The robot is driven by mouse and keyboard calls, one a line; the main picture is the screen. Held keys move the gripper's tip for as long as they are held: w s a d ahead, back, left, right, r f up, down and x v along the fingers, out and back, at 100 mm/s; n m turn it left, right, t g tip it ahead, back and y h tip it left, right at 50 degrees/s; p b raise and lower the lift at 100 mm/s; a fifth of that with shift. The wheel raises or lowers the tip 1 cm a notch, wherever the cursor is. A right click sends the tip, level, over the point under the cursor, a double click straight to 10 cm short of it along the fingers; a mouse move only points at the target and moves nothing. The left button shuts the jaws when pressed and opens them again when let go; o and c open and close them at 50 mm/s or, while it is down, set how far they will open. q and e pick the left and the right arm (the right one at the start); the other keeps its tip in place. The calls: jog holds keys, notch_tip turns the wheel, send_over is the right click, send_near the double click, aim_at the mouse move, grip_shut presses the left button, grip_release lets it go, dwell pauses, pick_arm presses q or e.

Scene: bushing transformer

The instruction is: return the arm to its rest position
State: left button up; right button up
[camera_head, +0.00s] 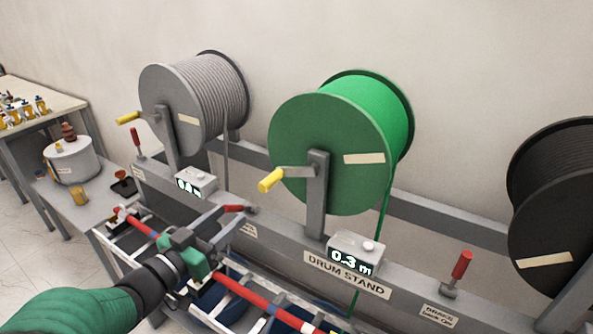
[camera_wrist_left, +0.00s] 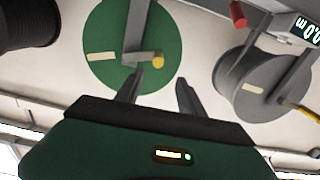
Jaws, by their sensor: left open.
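My left arm comes in from the lower left in the head view, with a green sleeve and black wrist. My left gripper (camera_head: 233,216) is held out over the front of the drum stand (camera_head: 300,255). Its fingers are apart in the left wrist view (camera_wrist_left: 159,88), with nothing held between them. The yellow crank knob (camera_wrist_left: 158,61) of the green drum (camera_wrist_left: 108,45) shows beyond the fingertips there. A red brake lever (camera_head: 236,208) lies tilted over by the fingertips; I cannot tell whether they touch. My right gripper is out of view.
Grey (camera_head: 185,105), green (camera_head: 325,150) and black (camera_head: 550,210) drums stand along the wall. A display (camera_head: 355,255) reads 0.3 m. A side table (camera_head: 40,140) with small parts stands left.

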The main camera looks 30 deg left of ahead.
pick_arm(q)
jog(key=w+d+f+n+g+y, duration=0.1)
jog(key=d+f+g+y, duration=0.2)
jog(key=f, duration=0.6)
jog(key=w+d+f+n+g, duration=0.1)
jog(key=w+d+f+g, duration=0.15)
jog(key=f+g, duration=0.5)
jog(key=s+d+f+m+g+h, duration=0.1)
jog(key=s+d+f+g, duration=0.4)
jog(key=s+d+f, duration=0.4)
jog(key=s+d, duration=0.3)
jog(key=shift+d+f+m+h, duration=0.15)
jog(key=shift+m+h, duration=0.15)
jog(key=shift+h, duration=0.1)
